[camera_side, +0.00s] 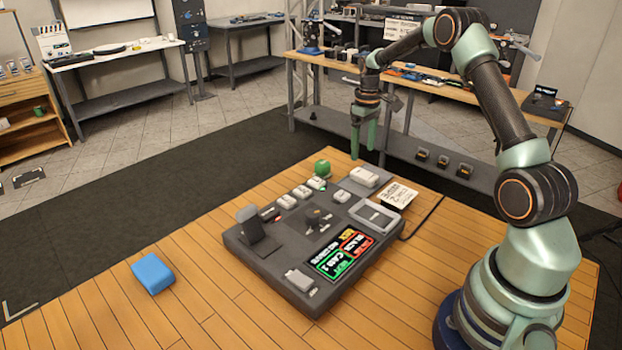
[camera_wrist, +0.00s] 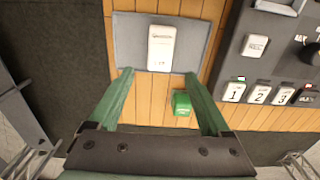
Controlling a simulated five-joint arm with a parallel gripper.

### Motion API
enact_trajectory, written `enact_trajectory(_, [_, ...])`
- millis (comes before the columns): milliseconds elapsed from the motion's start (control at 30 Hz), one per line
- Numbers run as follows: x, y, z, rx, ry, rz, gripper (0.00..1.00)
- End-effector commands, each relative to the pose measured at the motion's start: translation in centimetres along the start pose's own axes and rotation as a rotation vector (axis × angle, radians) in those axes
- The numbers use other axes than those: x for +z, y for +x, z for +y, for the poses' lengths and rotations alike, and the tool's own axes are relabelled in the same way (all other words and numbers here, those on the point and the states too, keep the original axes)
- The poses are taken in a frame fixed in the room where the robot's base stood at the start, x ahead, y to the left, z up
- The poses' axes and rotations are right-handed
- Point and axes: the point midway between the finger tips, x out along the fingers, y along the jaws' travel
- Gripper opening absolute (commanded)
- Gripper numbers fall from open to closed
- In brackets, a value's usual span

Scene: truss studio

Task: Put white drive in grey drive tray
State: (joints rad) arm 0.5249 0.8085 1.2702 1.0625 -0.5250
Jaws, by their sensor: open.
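The white drive (camera_side: 365,176) lies flat on a flat grey pad (camera_side: 343,187) beside the dark console. It also shows in the wrist view (camera_wrist: 161,48), on the grey pad (camera_wrist: 130,40) between and beyond my fingertips. My gripper (camera_side: 364,148) is open and empty, above the table's far edge. Its two green fingers (camera_wrist: 158,75) are spread apart and do not touch the drive.
The dark console (camera_side: 275,262) carries numbered white buttons, a lever, a lit screen and a standing dark panel. A green object (camera_side: 322,168) is just beyond it and shows in the wrist view (camera_wrist: 181,103). A blue block (camera_side: 152,273) lies left. A white-labelled box (camera_side: 398,194) stands near the pad.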

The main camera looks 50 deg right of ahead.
Motion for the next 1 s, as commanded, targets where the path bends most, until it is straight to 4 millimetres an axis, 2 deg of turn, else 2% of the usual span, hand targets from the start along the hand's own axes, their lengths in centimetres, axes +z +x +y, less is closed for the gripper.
enact_trajectory(33, [-0.1,-1.2,0.1,0.002,0.000,0.004,0.82])
enact_trajectory(200, [0.0,-3.7,0.0,0.001,0.000,0.002,0.82])
enact_trajectory(367, [0.0,-5.1,0.0,0.001,0.000,0.002,0.82])
enact_trajectory(467, [-0.1,-6.1,-0.7,0.006,-0.002,0.011,0.82])
enact_trajectory(567, [0.0,-8.0,-2.5,0.019,-0.005,0.036,0.82])
enact_trajectory(733, [1.1,-12.4,-7.5,0.047,-0.007,0.110,0.82])
enact_trajectory(900, [3.4,-15.8,-12.6,0.062,-0.007,0.190,0.82])
enact_trajectory(1000, [5.2,-17.1,-15.4,0.064,-0.006,0.239,0.82])
